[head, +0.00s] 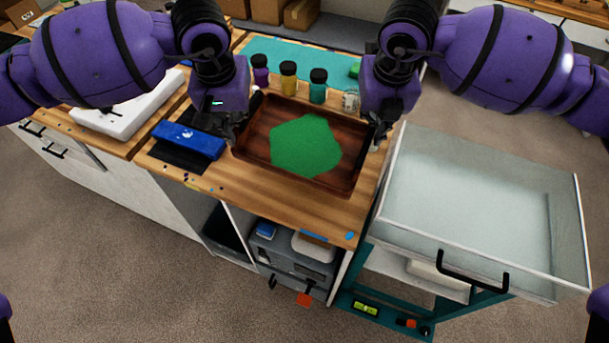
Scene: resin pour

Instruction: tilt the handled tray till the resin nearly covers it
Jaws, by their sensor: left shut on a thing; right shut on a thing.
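The handled tray (262,165) is dark brown wood with a raised rim and sits at the middle of the wooden worktop. A green patch of resin (305,146) lies in the middle of its floor, with bare brown wood around it on all sides. My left gripper (236,132) is shut on the tray's left end. My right gripper (376,136) is shut on the tray's right end. The grippers hide the handles. I cannot tell whether the tray touches the worktop or is tilted.
Purple (260,70), yellow (288,78) and teal (318,86) bottles and a clear jar (351,100) stand behind the tray. A blue object (188,140) lies left on a black mat (178,157). A clear-walled drawer (480,205) is at the right.

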